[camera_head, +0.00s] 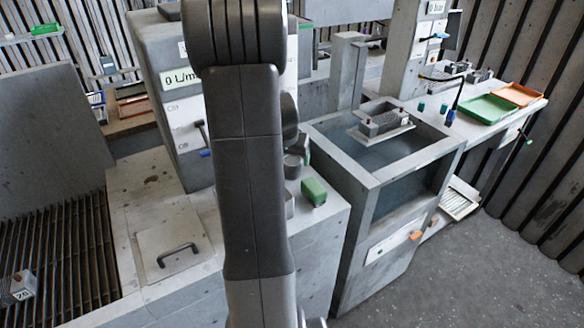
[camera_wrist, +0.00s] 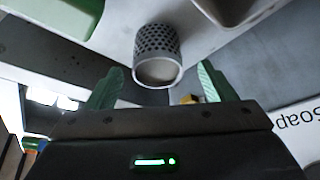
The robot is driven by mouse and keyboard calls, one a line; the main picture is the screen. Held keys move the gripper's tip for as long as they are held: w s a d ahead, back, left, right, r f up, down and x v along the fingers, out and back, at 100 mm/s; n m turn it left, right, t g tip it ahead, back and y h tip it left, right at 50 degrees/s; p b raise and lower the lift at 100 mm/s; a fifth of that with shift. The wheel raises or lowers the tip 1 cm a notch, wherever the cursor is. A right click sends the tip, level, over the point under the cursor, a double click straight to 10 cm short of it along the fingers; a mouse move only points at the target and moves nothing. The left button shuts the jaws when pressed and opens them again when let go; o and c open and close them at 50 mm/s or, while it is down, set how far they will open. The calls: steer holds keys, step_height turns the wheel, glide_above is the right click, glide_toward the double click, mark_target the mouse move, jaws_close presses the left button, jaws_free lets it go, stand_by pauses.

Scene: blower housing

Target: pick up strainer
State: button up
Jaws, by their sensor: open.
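The strainer (camera_wrist: 157,45) is a grey perforated cup, seen in the wrist view at the upper middle, with its round end facing the camera. My gripper (camera_wrist: 160,68) is open, with one green finger on each side of the strainer in the picture. There is visible space between the fingers and the cup, and I cannot tell how deep it sits between them. In the head view my arm stands across the middle, and my gripper is not visible. I cannot clearly pick out the strainer there.
A green block (camera_head: 314,191) lies on the grey counter right of my arm. An open tank (camera_head: 452,146) holding a perforated rack (camera_head: 385,122) stands further right. Green (camera_head: 487,109) and orange (camera_head: 516,94) trays lie on the right bench.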

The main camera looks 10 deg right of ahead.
mark_target(292, 161)
steer(key=shift+p+x, duration=0.5)
steer(key=shift+x, duration=2.2)
steer(key=shift+d, duration=0.1)
steer(key=shift+c, duration=0.5)
steer(key=c, duration=1)
